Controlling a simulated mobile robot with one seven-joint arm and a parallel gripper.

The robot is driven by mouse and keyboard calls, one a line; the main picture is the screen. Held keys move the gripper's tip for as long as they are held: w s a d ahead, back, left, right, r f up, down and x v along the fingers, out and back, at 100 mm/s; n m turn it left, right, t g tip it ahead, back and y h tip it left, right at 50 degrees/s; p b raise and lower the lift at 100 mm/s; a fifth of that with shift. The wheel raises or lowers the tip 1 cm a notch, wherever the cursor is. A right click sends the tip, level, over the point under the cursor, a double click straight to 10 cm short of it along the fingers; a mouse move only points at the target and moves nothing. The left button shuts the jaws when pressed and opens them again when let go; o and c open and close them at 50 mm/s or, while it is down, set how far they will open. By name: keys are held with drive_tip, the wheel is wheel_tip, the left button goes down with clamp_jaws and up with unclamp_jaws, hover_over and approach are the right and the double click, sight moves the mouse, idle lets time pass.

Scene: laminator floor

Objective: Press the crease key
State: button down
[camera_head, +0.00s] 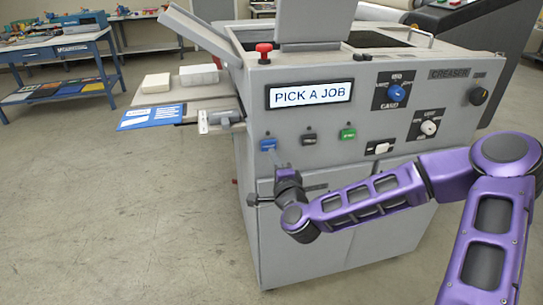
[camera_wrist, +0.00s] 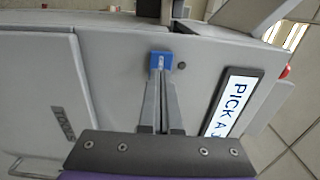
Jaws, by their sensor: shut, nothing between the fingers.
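The grey creaser (camera_head: 350,150) stands in front of me with a screen (camera_head: 310,94) reading "PICK A JOB". Below the screen is a row of keys: a blue key (camera_head: 268,145), a dark key (camera_head: 309,139) and a green key (camera_head: 348,134). Their markings are too small to read, so I cannot tell which is the crease key. My gripper (camera_head: 275,157) is shut and empty, just below the blue key. In the wrist view, the fingertips (camera_wrist: 161,74) line up with the blue key (camera_wrist: 161,59) and overlap its near edge; I cannot tell whether they touch it.
A white switch (camera_head: 381,148) and dials, one blue (camera_head: 396,92) and one pale (camera_head: 428,128), are right of the keys. A red knob (camera_head: 264,50) tops the machine. A side tray (camera_head: 175,101) holds pale stacks. The floor at left is clear.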

sight(269, 145)
drive_tip(key=shift+x, duration=1.05)
